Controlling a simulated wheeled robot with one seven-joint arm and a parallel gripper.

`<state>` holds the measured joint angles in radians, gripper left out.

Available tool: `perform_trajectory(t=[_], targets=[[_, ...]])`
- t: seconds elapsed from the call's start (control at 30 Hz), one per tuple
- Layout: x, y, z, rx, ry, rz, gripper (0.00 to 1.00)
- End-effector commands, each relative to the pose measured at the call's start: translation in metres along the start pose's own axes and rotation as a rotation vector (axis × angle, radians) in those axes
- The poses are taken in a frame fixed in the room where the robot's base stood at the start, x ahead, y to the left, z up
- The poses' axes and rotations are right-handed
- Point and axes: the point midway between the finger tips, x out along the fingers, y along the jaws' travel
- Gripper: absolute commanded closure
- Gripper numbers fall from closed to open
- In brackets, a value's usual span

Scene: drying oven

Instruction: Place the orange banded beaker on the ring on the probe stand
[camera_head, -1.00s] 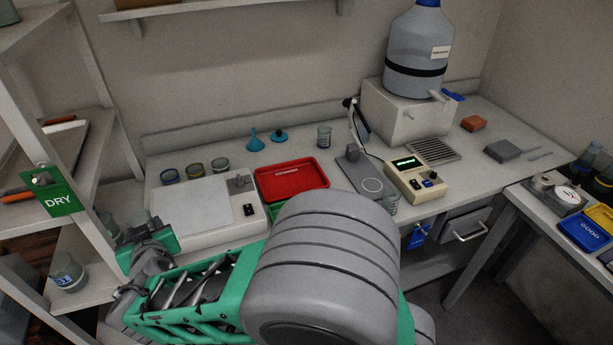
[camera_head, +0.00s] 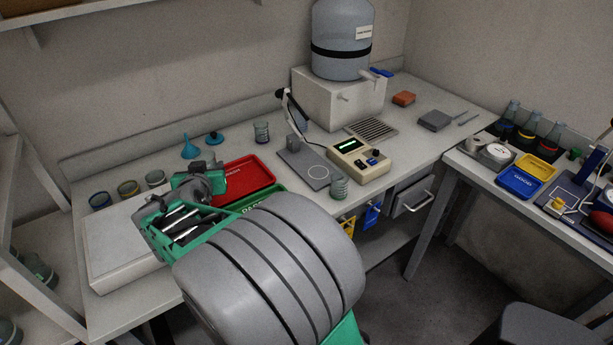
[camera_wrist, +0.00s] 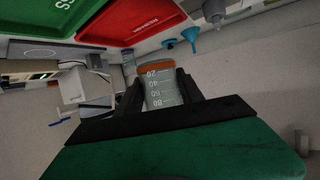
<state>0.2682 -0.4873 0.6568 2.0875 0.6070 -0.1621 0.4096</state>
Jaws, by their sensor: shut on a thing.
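My gripper (camera_wrist: 160,88) is shut on the orange banded beaker (camera_wrist: 162,90) in the wrist view. The beaker is clear glass with white graduations and an orange band near its far end. In the head view my arm reaches over the left part of the bench, beside the red tray, and the held beaker cannot be made out there. The probe stand (camera_head: 292,159) is a grey plate with a tilted probe arm, right of the red tray. The ring (camera_head: 318,172) is a pale circle on its plate, and nothing stands on it.
A meter (camera_head: 358,159) with a green display stands right of the stand. A clear beaker (camera_head: 339,188) stands close to the plate's front right corner. Another beaker (camera_head: 261,132) stands behind. The red tray (camera_head: 246,177) and green tray (camera_head: 263,199) lie left of the stand.

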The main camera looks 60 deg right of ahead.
Motion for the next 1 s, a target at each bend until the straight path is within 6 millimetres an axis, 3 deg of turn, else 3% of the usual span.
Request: perform_trajectory(t=[0.03, 0.2, 0.4, 0.5, 0.6, 0.73, 0.87, 1.0], targets=[[0.011, 0.03, -0.004, 0.026, 0.002, 0.057, 1.0], [0.029, 0.13, -0.017, 0.101, 0.005, 0.237, 1.0], [0.026, 0.239, -0.022, 0.177, 0.007, 0.424, 1.0], [0.019, 0.283, -0.022, 0.207, 0.007, 0.499, 1.0], [0.01, 0.321, -0.022, 0.233, 0.009, 0.563, 1.0], [-0.002, 0.356, -0.02, 0.256, 0.01, 0.625, 1.0], [-0.009, 0.376, -0.019, 0.269, 0.01, 0.66, 1.0], [-0.004, 0.377, -0.018, 0.272, 0.008, 0.668, 1.0]])
